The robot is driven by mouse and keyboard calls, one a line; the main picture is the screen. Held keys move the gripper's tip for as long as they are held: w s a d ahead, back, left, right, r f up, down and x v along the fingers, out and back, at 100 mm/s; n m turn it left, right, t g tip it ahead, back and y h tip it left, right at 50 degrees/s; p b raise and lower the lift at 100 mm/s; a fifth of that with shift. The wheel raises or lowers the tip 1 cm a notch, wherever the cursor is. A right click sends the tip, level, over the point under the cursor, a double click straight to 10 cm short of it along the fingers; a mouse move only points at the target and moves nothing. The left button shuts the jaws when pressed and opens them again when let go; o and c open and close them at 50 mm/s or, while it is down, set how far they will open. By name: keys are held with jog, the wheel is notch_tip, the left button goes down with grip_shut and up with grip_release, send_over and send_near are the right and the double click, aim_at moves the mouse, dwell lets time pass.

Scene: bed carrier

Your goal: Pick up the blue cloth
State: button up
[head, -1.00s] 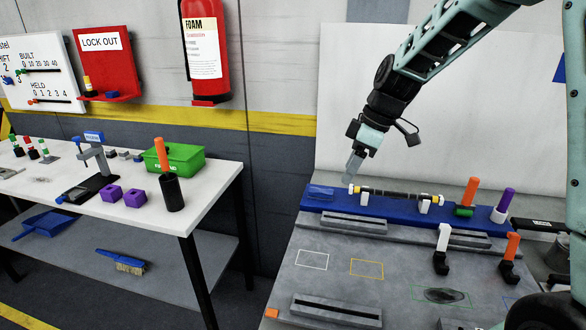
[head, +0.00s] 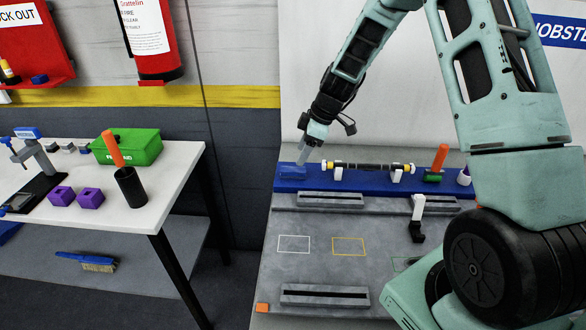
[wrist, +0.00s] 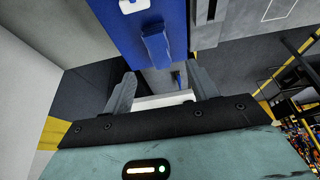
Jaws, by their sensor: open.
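The blue cloth (head: 288,170) appears as a small folded piece at the left end of the blue strip (head: 300,186) on the grey workbench. In the wrist view the cloth (wrist: 157,47) lies on the blue strip, beyond and roughly midway between the fingertips. My gripper (head: 302,157) is just above the cloth, pointing down. The wrist view shows the fingers of my gripper (wrist: 160,84) apart with nothing between them. I cannot tell whether a fingertip touches the cloth.
A dark rod with yellow ends (head: 370,167) rests on white holders right beside the cloth. An orange-handled tool (head: 439,160) stands farther right. Grey slotted blocks (head: 331,200) lie in front. A white table (head: 165,185) with a green bin (head: 130,147) is at the left.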

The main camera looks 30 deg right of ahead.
aim_at(294, 169)
jog(key=shift+p+x, duration=1.4)
jog(key=shift+x, duration=1.8)
jog(key=shift+d, duration=0.1)
jog(key=c, duration=1.1)
